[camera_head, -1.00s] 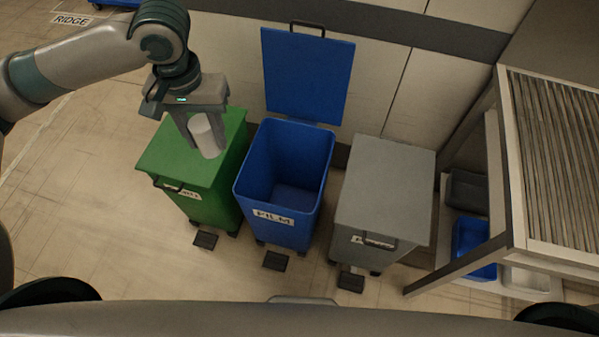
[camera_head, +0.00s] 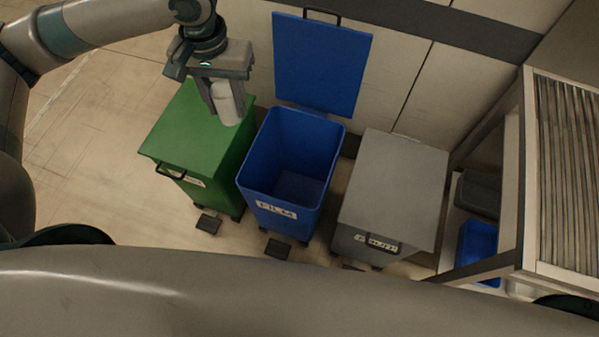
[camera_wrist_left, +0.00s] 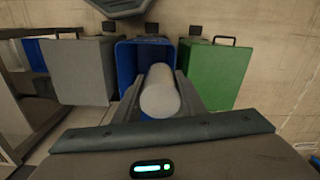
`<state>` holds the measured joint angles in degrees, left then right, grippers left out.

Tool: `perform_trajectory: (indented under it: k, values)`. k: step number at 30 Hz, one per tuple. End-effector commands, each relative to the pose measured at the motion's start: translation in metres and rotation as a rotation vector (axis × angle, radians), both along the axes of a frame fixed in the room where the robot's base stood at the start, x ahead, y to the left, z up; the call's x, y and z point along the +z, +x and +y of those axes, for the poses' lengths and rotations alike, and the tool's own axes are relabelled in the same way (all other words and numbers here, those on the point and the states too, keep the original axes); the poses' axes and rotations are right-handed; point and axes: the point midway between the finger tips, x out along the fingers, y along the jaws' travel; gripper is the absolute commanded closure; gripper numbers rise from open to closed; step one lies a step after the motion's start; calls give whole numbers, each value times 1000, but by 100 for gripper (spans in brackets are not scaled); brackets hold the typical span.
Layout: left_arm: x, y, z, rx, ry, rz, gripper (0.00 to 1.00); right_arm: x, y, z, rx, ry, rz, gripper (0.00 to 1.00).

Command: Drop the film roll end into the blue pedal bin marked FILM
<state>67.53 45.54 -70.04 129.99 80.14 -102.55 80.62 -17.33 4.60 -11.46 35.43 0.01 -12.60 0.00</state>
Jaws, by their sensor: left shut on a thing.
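My left gripper (camera_head: 228,97) is shut on the film roll end (camera_head: 230,106), a whitish cylinder. In the head view it hangs over the right part of the green bin's lid, left of the blue bin. The film roll end (camera_wrist_left: 160,92) also shows between the fingers in the left wrist view, with the blue bin behind it. The blue pedal bin (camera_head: 278,211) marked FILM stands in the middle with its lid (camera_head: 321,62) raised against the wall. Its inside looks empty. My right gripper is not in view.
A green bin (camera_head: 190,140) with its lid shut stands left of the blue bin. A grey bin (camera_head: 395,185), also shut, stands to the right. A slatted conveyor frame (camera_head: 527,180) is at the far right, with a small blue crate (camera_head: 478,245) under it.

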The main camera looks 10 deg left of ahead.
Motion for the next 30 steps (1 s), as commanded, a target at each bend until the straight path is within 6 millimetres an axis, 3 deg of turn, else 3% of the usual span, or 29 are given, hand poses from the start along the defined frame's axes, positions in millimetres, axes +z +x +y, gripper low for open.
perform_trajectory:
  k: [8, 14, 30]
  values:
    - [-11, 10, -6, -60, -1, 1, 85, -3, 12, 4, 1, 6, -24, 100]
    - [-37, 31, -19, -205, -1, 3, 85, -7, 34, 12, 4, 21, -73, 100]
    - [-143, 101, -55, -773, -2, 3, 85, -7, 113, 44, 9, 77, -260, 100]
